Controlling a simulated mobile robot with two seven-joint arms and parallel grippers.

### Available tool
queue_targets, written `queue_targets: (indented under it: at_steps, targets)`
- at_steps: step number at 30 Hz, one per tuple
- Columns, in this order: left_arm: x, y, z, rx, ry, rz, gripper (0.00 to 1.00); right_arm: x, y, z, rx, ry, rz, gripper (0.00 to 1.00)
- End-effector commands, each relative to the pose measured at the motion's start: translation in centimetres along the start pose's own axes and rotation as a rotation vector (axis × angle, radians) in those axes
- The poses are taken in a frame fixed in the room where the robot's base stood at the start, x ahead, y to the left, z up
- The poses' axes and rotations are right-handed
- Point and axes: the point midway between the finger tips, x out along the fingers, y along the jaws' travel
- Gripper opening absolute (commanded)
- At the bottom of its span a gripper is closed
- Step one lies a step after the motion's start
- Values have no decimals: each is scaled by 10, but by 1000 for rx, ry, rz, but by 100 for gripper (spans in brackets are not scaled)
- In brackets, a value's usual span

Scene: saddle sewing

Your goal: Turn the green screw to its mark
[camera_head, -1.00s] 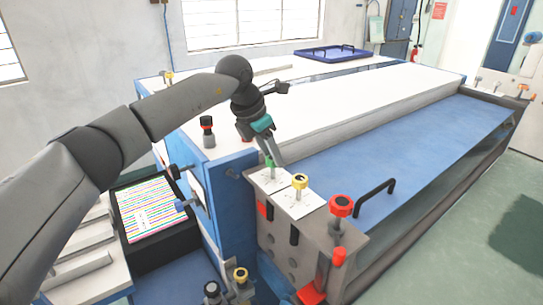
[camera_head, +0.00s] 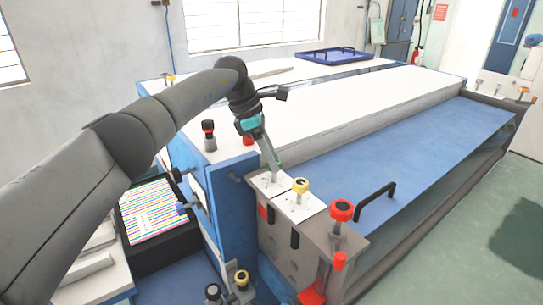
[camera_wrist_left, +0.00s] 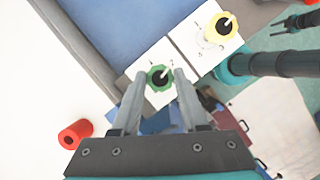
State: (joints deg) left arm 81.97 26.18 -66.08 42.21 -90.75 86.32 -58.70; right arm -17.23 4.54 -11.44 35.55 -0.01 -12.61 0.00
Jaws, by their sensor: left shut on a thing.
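The green screw (camera_wrist_left: 160,77) stands on a white marked plate (camera_wrist_left: 137,91). In the left wrist view its green head sits between the two fingers of my left gripper (camera_wrist_left: 160,73), which are shut on it. In the head view my left gripper (camera_head: 273,161) reaches down from the left to the same plate (camera_head: 268,183); the fingers largely hide the screw there. Small dark marks show on the plate around the screw, but I cannot tell which one it points to.
A yellow screw (camera_head: 300,186) stands close beside, and a red one (camera_head: 341,211) farther right. A red knob (camera_head: 248,139) and a black-and-red knob (camera_head: 209,134) stand behind. A black handle (camera_head: 375,201) rises from the blue panel (camera_head: 420,160).

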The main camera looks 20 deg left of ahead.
Motion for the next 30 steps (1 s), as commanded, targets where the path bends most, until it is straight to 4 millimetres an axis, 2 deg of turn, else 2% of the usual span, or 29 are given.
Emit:
queue_targets:
  at_steps: [13, 14, 15, 21, 30]
  targets:
    - [-1, 1, 0, 9, 0, 0, 0, 0, 0, 0, 0, 0, 0, 50]
    - [-1, 1, 0, 9, 0, 0, 47, 0, 0, 0, 0, 0, 0, 50]
    - [-1, 1, 0, 8, 0, 0, 51, 0, 0, 0, 0, 0, 0, 50]
    - [-1, 0, 0, 7, 0, -1, 74, 0, 0, 0, 0, 0, 0, 50]
    - [-3, 0, 0, 7, 0, -1, 74, 1, 0, 0, 0, 0, 0, 50]
